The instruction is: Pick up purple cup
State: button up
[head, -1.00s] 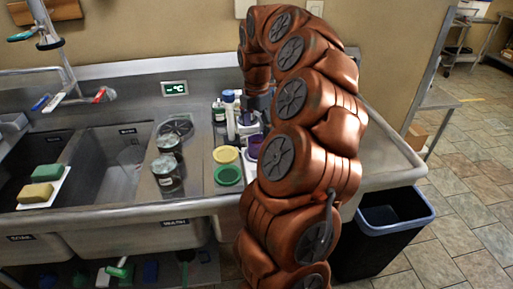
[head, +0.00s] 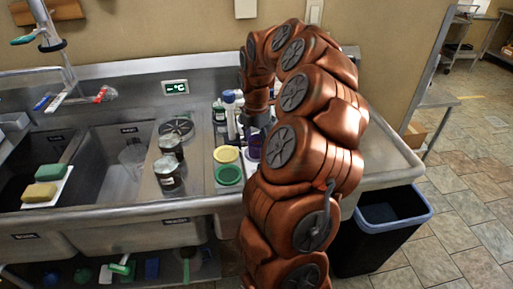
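The purple cup (head: 255,145) stands on the steel counter, right of the yellow and green round items, and is partly hidden by my arm. My gripper (head: 250,128) points down from the arm's end, at or just above the purple cup. Its fingers are small and dark here and partly covered by my arm. I cannot tell whether they touch the cup or are open or shut.
A yellow round item (head: 226,154) and a green one (head: 229,175) stand left of the cup. Bottles (head: 219,112) are behind. Glass jars (head: 168,174) stand farther left, beside the sink basins (head: 105,160). A black bin (head: 385,230) is on the floor at right.

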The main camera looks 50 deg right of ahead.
jog(key=c, duration=1)
